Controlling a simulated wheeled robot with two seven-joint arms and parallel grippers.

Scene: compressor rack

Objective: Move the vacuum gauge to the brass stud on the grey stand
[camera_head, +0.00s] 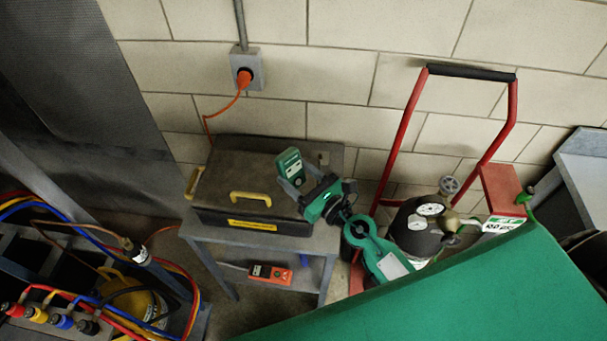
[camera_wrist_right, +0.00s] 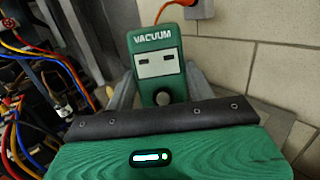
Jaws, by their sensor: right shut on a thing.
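The vacuum gauge (camera_head: 289,166) is a green box with a pale display, above the right part of the grey stand (camera_head: 325,237). My right gripper (camera_head: 298,181) is shut on it. In the right wrist view the gauge (camera_wrist_right: 158,62) reads "VACUUM" and sits upright between the grey fingers (camera_wrist_right: 160,92), with a dark round knob low on its face. My left gripper is not in view.
A dark toolbox (camera_head: 250,178) with yellow handles fills most of the stand's top. An orange handheld device (camera_head: 271,274) lies on its lower shelf. A red hand truck (camera_head: 400,135) with a gas cylinder (camera_head: 413,241) stands right. A hose rack (camera_head: 60,325) stands left.

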